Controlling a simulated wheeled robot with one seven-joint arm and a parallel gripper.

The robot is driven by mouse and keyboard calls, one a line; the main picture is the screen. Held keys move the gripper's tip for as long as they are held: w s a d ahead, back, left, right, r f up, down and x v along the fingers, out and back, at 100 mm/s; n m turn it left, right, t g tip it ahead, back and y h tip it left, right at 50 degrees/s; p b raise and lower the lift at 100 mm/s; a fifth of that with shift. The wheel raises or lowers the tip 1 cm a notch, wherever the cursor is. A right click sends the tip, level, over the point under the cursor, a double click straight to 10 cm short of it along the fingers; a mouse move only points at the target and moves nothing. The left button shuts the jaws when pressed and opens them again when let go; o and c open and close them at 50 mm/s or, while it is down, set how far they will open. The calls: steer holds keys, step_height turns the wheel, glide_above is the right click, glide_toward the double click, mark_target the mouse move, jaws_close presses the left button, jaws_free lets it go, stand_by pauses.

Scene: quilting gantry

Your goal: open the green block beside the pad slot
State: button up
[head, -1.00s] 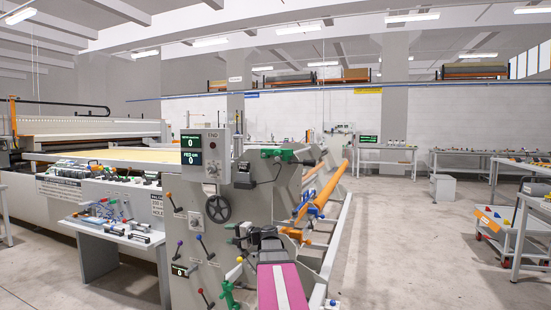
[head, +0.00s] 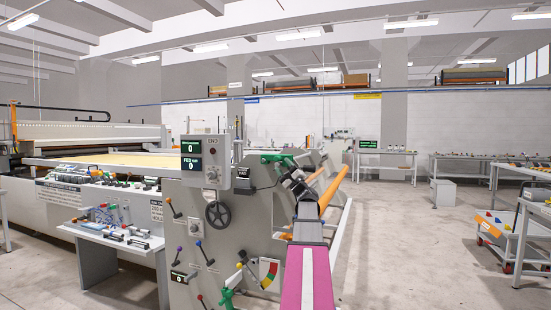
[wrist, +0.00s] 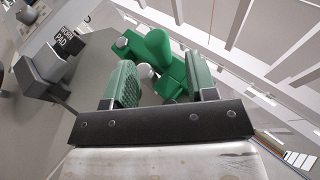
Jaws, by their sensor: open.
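The green block (head: 270,157) sits on top of the grey machine housing in the head view, partly hidden by my gripper. In the wrist view the green block (wrist: 174,74) has a rounded green lever standing up from it and lies beyond and between my fingers. My gripper (wrist: 160,72) is open, with one green-padded finger on each side of the view and nothing held. In the head view my gripper (head: 294,181) is raised close to the block. I cannot tell whether it touches. A small sign reading "PAD" (wrist: 65,41) stands beside a grey bracket (wrist: 48,66).
The control box (head: 205,160), handwheel (head: 218,214) and several coloured levers are on the machine's front. An orange roller (head: 333,187) runs behind my gripper. A tool-covered side table (head: 112,232) stands left.

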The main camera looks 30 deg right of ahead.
mark_target(275, 160)
steer(key=x, duration=0.6)
steer(key=shift+w+a+r, duration=0.15)
steer(key=shift+w+r, duration=0.05)
steer(key=shift+w, duration=0.05)
jaws_close()
